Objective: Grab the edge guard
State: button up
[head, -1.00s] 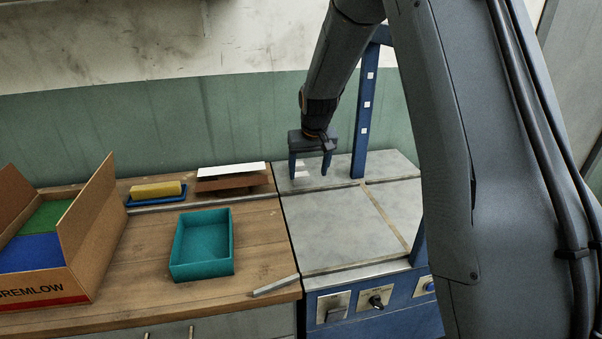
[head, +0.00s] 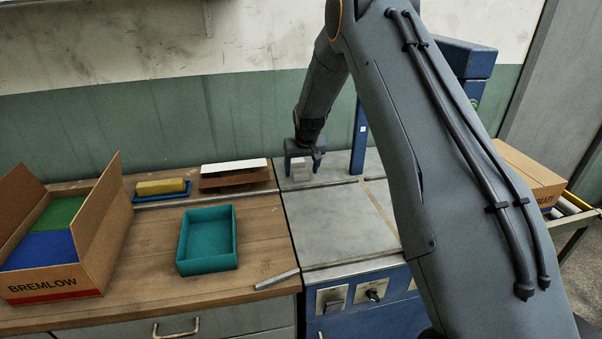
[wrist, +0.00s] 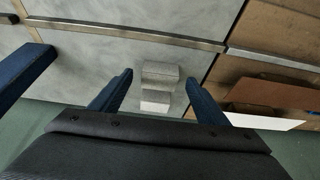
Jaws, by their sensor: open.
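A small light-grey stepped piece, which looks like the edge guard (wrist: 158,98), lies on the grey feeder top near its back left corner. It also shows in the head view (head: 299,166), partly hidden by my gripper. My gripper (wrist: 160,78) is open and points down over it. In the wrist view the piece appears between the two blue fingers, with a gap on each side. I cannot tell how far the fingertips are above the feeder top.
A blue post (head: 358,140) stands close to the right of my gripper. Left on the wooden bench are a brown board with a white sheet (head: 234,167), a yellow block in a blue tray (head: 161,188), a teal bin (head: 207,266), a grey strip (head: 277,280) and a carton (head: 88,262). The feeder's front is clear.

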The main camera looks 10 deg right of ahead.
jog(key=shift+w+f, duration=0.15)
jog(key=shift+f, duration=0.3)
jog(key=c, duration=1.1)
jog(key=shift+r, duration=0.15)
